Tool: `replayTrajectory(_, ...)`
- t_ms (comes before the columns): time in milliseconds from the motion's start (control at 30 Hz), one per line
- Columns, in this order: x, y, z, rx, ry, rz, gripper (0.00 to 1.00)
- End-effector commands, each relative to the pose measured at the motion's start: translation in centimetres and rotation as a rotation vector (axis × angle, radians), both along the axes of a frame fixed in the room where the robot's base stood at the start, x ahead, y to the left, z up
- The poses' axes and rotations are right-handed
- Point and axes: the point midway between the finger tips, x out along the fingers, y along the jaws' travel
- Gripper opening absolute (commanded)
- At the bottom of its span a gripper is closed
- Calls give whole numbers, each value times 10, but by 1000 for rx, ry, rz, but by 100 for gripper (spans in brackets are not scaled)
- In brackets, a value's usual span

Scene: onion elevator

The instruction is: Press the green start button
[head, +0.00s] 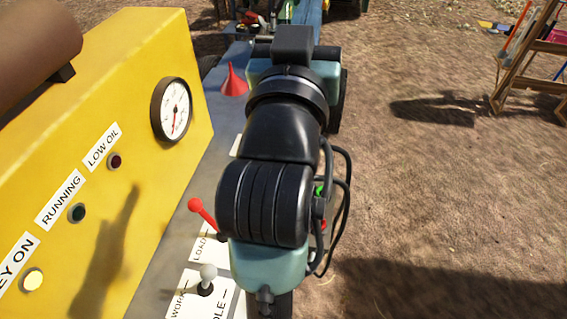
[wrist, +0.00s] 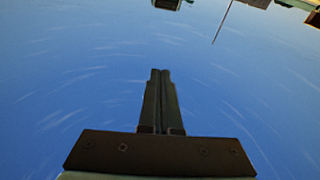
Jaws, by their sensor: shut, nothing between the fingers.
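A small bright green spot (head: 319,191) shows at the right edge of my arm in the head view, mostly hidden by the arm and its cables. I cannot tell whether it is the green start button. My gripper (wrist: 160,73) shows in the wrist view with its two dark fingers together and nothing between them. A plain blue surface (wrist: 70,75) fills most of that view around the fingers. No green button shows in the wrist view. In the head view my arm hides the gripper.
A yellow panel (head: 130,60) with lamps and a gauge (head: 172,110) stands on the left. Beside my arm are a red-knobbed lever (head: 203,213), a white-knobbed lever (head: 207,275) and a red funnel (head: 234,82). Bare ground lies right, with a wooden stand (head: 530,75) farther back.

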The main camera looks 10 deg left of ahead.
Motion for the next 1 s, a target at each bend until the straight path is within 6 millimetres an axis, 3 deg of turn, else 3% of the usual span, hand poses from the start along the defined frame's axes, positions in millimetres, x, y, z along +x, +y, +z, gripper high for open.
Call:
replayTrajectory(100,20,26,-77,-69,243,-4,0)
replayTrajectory(233,17,47,-167,-168,486,-18,0)
replayTrajectory(400,-19,59,-275,-332,768,-44,0)
replayTrajectory(500,-46,58,-322,-422,891,-61,0)
replayTrajectory(600,-69,55,-353,-496,975,-77,0)
replayTrajectory(700,-85,51,-372,-544,1024,-88,0)
replayTrajectory(1000,-92,49,-382,-567,1048,-95,0)
